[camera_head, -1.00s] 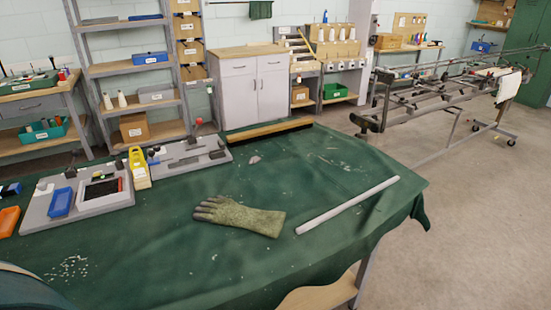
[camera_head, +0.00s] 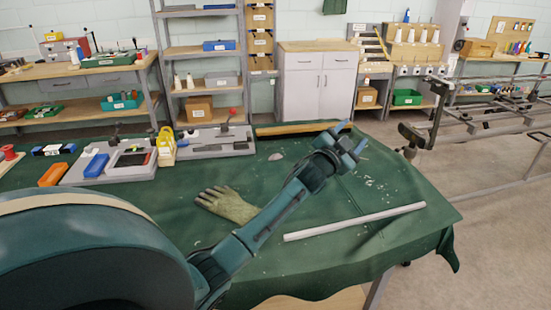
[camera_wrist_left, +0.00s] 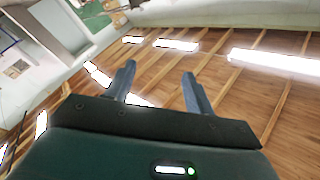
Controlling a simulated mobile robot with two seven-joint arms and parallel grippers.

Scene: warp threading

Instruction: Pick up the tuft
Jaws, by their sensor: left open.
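A small pale grey lump (camera_head: 275,156), which looks like the tuft, lies on the green-covered table (camera_head: 310,262) toward its back edge. It is too small to make out its fibres. My left gripper (camera_head: 353,139) is raised over the right part of the table, to the right of the lump and apart from it. In the left wrist view its two fingers (camera_wrist_left: 160,85) are spread with nothing between them, and they point toward the ceiling. My right gripper is not in view.
A green-grey glove (camera_head: 228,205) lies left of my forearm, and a pale rod (camera_head: 355,222) lies to its right. White bits (camera_head: 370,181) are scattered on the cloth. A grey board with tools (camera_head: 215,145) and a yellow holder (camera_head: 166,150) stand at the back left.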

